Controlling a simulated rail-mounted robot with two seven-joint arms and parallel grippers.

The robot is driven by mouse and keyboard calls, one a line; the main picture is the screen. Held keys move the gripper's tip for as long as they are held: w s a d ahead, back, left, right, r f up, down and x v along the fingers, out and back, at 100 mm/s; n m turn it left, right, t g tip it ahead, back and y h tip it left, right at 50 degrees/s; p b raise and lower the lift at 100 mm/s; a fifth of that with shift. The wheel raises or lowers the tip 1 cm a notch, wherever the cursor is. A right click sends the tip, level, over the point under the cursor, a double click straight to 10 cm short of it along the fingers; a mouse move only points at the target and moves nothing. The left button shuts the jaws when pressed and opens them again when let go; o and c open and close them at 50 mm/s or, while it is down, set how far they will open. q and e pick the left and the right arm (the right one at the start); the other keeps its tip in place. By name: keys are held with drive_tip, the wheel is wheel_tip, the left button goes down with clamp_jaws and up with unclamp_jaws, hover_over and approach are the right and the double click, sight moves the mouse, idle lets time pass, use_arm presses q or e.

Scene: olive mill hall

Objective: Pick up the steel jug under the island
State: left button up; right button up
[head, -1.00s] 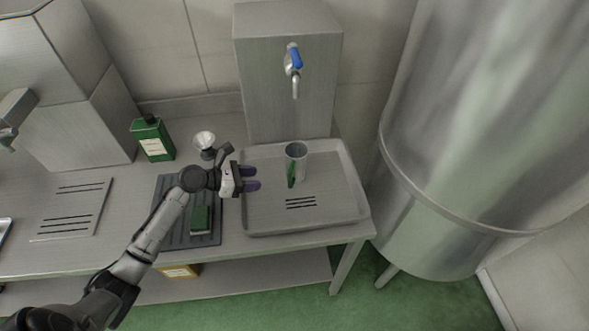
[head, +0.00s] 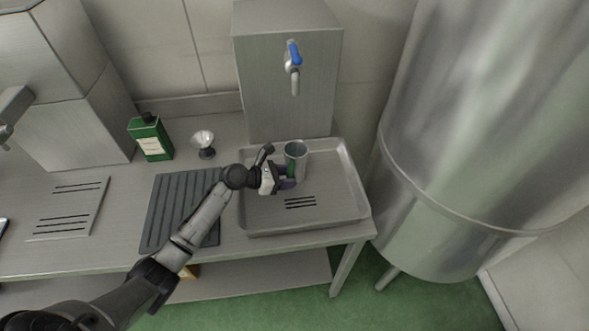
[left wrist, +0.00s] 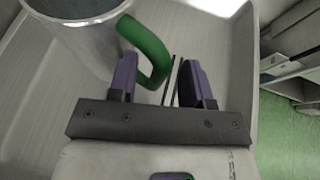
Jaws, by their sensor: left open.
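The steel jug (head: 296,151) stands upright in the shallow steel tray below the blue-handled tap. Its green handle faces my left gripper. My left gripper (head: 290,177) is open at the handle, reaching in from the left. In the left wrist view the green handle (left wrist: 148,50) lies between the two purple fingers (left wrist: 160,85), nearer the left finger, with a gap to the right one. The jug body (left wrist: 85,35) shows at the upper left, cut by the frame edge. My right gripper is not in view.
The tray rim (head: 362,190) surrounds the jug. A steel tank box with a tap (head: 293,60) stands behind it. A ribbed dark mat (head: 180,205), a green tin (head: 151,138) and a small funnel-like cup (head: 203,142) are on the left. A large steel vat (head: 470,130) stands right.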

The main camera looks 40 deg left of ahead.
use_arm(q)
drive_tip(key=shift+w+d+f, duration=0.2)
drive_tip(key=shift+w+d, duration=0.05)
drive_tip(key=shift+w, duration=0.1)
drive_tip(key=shift+c, duration=0.2)
clamp_jaws()
